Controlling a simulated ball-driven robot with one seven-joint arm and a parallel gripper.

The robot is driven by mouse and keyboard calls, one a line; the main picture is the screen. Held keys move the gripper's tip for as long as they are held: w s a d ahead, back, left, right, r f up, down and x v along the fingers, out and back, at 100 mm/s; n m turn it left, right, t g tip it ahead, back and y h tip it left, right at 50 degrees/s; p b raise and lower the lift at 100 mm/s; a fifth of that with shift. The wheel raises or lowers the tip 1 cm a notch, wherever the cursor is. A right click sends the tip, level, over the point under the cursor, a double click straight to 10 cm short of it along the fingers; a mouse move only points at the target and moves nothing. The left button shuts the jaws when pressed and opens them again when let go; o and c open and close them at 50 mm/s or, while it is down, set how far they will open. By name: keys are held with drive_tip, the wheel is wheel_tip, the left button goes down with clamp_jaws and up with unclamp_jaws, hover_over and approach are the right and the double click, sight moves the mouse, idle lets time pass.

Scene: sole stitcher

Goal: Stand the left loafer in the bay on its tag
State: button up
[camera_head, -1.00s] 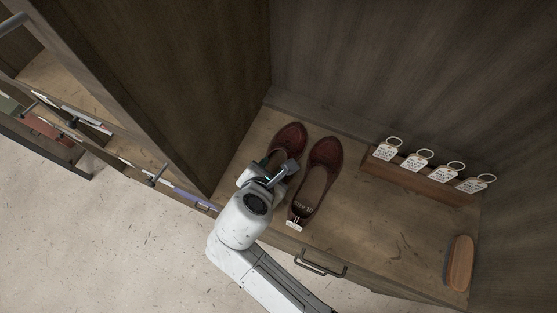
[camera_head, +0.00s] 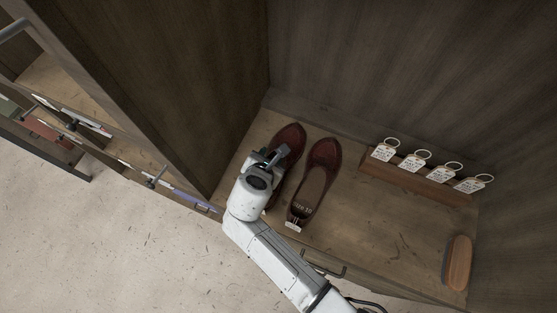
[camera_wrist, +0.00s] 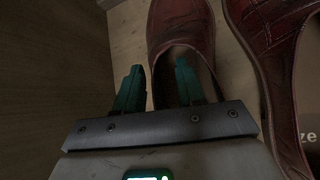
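Two dark red loafers lie side by side on the wooden shelf, toes toward the back wall. The left one in the picture (camera_head: 291,139) is partly hidden by my arm; the right one (camera_head: 324,156) shows "size 10" inside and a white tag at its heel. My gripper (camera_head: 270,157) is open over the left shoe. In the wrist view my gripper (camera_wrist: 159,82) has its left finger outside that shoe (camera_wrist: 181,25) and its right finger over the shoe's opening. The shoe's left side wall lies between the fingers; contact cannot be told.
A wooden rack (camera_head: 416,183) with several ringed white tags stands at the back right. A wooden-backed brush (camera_head: 458,262) lies at the right end of the shelf (camera_head: 380,236). A tall wooden panel (camera_head: 190,90) stands close on the left. The shelf's middle is clear.

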drive_tip(key=shift+w+f, duration=0.3)
drive_tip(key=shift+w, duration=0.05)
clamp_jaws()
drive_tip(key=shift+r, duration=0.1)
